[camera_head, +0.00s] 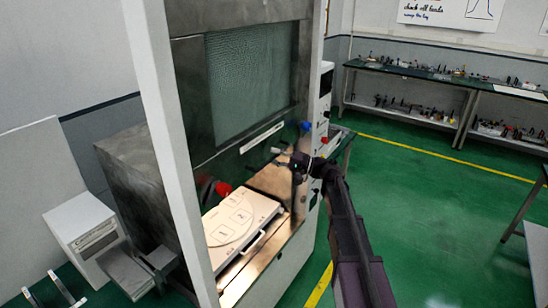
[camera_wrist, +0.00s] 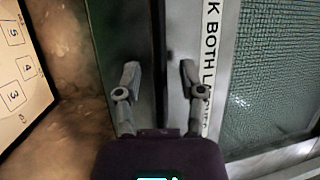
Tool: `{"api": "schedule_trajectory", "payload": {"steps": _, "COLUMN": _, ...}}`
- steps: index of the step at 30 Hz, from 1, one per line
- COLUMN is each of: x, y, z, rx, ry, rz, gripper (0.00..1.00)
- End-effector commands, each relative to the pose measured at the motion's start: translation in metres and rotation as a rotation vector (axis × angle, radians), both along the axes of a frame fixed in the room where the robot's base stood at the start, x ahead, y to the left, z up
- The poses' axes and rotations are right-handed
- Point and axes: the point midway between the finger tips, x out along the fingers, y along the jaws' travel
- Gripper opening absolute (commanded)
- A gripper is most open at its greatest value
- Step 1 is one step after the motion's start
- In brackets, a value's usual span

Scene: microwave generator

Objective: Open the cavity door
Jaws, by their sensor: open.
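The cavity door (camera_head: 250,85) is a dark metal panel with a greenish mesh window, in the upper front of the tall cabinet in the head view. A white label strip (camera_head: 262,138) runs along its lower part. My gripper (camera_head: 287,160) is just below and right of the label. In the wrist view my gripper (camera_wrist: 160,74) is open, its fingers on either side of a dark strip and a metal edge. The door's mesh window (camera_wrist: 275,75) is on the right there. I see nothing held. Contact with the door cannot be told.
A pale tray with numbered pads (camera_head: 238,222) lies below the door, also seen at the left of the wrist view (camera_wrist: 22,75). Red (camera_head: 222,188) and blue (camera_head: 306,126) knobs are nearby. A white frame post (camera_head: 165,120) stands left.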

Motion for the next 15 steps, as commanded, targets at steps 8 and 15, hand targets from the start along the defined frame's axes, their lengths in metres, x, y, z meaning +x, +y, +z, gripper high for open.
{"api": "schedule_trajectory", "payload": {"steps": 8, "x": 0.0, "y": 0.0, "z": -0.002, "rx": 0.0, "ry": 0.0, "rz": 0.0, "gripper": 0.51}}
{"api": "schedule_trajectory", "payload": {"steps": 15, "x": 0.0, "y": 0.0, "z": -0.013, "rx": 0.0, "ry": 0.0, "rz": 0.0, "gripper": 0.51}}
